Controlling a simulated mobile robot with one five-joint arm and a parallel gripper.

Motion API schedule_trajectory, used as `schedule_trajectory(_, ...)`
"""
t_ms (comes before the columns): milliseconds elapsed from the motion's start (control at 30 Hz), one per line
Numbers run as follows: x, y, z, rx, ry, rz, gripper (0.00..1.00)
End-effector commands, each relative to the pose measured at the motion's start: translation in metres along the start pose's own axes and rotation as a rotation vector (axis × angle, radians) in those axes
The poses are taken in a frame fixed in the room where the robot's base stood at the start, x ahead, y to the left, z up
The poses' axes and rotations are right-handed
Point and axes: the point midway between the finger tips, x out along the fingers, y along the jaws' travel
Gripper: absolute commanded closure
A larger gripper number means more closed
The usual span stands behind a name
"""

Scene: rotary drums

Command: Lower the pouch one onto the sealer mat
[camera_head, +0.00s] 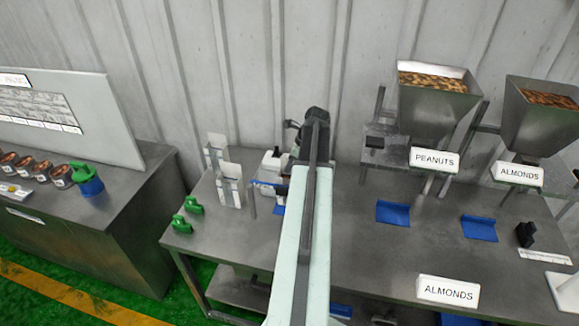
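My pale arm reaches up the middle of the view over the table, and its dark wrist end (316,118) is near the back wall. My gripper's fingers are hidden or too small to make out, so I cannot tell whether they hold anything. A small blue patch (280,210), possibly the sealer mat, shows just left of my arm and is partly covered by it. A small white device with a dark top (272,160) stands behind it. Pale upright pouch-like pieces (231,186) stand to the left. I cannot tell which is pouch one.
Two green pieces (183,224) lie at the table's left edge. Hoppers labelled peanuts (436,100) and almonds (540,125) stand at the back right. Blue trays (393,213) (479,229) lie below them. A separate counter (120,215) stands left, across a gap.

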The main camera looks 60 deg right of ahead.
Motion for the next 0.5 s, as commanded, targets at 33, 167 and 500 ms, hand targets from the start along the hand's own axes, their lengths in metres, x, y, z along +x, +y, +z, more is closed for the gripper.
schedule_trajectory(33,0.009,0.0,-0.004,0.0,0.0,0.0,1.0)
schedule_trajectory(167,0.019,0.0,-0.009,0.001,0.0,0.0,1.0)
schedule_trajectory(500,0.048,0.0,-0.021,0.001,0.0,0.0,1.0)
